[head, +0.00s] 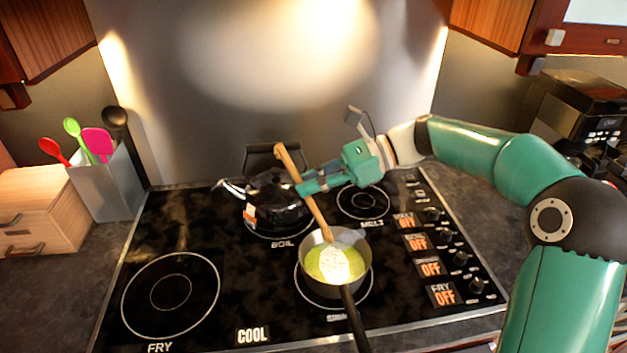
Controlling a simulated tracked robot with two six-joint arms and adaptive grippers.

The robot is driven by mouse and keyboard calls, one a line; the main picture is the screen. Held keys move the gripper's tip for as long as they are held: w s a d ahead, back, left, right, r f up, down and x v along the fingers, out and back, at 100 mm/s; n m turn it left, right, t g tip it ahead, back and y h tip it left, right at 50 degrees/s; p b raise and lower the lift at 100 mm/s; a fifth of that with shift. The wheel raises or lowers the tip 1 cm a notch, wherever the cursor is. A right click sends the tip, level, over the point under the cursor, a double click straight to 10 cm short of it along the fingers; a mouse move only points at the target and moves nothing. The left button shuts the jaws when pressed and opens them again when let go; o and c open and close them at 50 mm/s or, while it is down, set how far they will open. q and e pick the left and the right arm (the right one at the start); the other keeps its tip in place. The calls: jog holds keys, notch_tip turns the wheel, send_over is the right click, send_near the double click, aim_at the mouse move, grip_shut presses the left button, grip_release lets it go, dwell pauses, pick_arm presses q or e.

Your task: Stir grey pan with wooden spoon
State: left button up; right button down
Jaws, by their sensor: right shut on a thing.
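The grey pan (311,243) stands on the front middle burner, with yellow-green liquid (350,257) in it and its dark handle toward the front edge. The wooden spoon (317,212) leans up and to the left out of the pan. Its pale head lies in the liquid. My right gripper (303,188) is shut on the spoon's handle, above and behind the pan. My left gripper is not in view.
A dark kettle (268,201) stands on the boil burner, close left of my right gripper. A utensil holder (108,184) and a wooden drawer box (38,211) stand at left. Knobs (460,257) line the right side. The fry burner (171,293) is clear.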

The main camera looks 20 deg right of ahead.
aim_at(324, 220)
jog(key=shift+w+a+f+b, duration=0.1)
jog(key=shift+a+f+b, duration=0.15)
jog(key=shift+f+b, duration=0.15)
jog(key=shift+w+a+f+b, duration=0.1)
jog(key=shift+a+f+b, duration=0.15)
jog(key=shift+f, duration=0.25)
jog(key=shift+s+d+f+b, duration=0.1)
jog(key=shift+d+f+b, duration=0.15)
jog(key=shift+f+b, duration=0.95)
jog(key=shift+s+d+f+b, duration=0.25)
jog(key=shift+f+b, duration=0.4)
jog(key=shift+f, duration=1.1)
jog(key=shift+d+f+b, duration=0.3)
jog(key=shift+f+b, duration=0.6)
jog(key=shift+f, duration=0.6)
